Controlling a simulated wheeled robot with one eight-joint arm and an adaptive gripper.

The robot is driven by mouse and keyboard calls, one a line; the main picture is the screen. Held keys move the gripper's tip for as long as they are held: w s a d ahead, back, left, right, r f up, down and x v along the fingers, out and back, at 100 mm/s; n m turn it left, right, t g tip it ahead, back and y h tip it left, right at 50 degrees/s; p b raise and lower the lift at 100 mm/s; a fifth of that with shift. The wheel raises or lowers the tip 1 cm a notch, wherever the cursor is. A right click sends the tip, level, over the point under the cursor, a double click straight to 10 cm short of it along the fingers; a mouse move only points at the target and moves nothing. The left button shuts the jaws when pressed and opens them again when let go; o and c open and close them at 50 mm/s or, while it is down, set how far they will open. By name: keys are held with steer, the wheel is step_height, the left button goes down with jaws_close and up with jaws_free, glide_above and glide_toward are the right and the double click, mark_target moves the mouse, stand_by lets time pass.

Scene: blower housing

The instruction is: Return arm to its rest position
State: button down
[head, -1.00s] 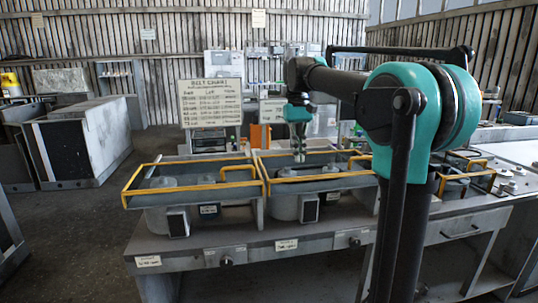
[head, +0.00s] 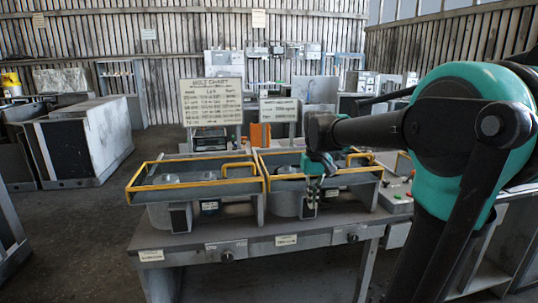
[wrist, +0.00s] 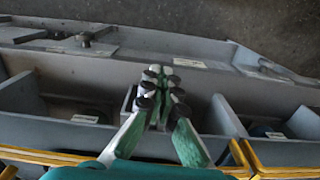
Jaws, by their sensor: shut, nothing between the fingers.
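My gripper (head: 314,192) is in front of the right blower housing (head: 287,198) in the head view, its fingers pointing down. The fingers are together with nothing between them; they also show in the wrist view (wrist: 160,92), above the front of the bench. My teal and black arm fills the right side of the head view and hides part of the bench there.
Two grey housings with yellow-edged trays stand on the metal bench (head: 225,242); the left housing (head: 160,215) is clear of my arm. A belt chart sign (head: 211,102) and a smaller sign (head: 279,110) stand behind. Open floor (head: 75,235) lies to the left.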

steer(key=s+d+f+t, duration=0.2)
steer(key=s+f, duration=0.6)
steer(key=f, duration=0.1)
steer(key=s+d+f+m+t, duration=0.1)
steer(key=s+d+f+t, duration=0.1)
steer(key=s+f, duration=0.5)
step_height(320, 180, down, 4)
steer(key=shift+s+d+r, duration=0.2)
steer(key=shift+s+d, duration=0.2)
steer(key=shift+d, duration=0.2)
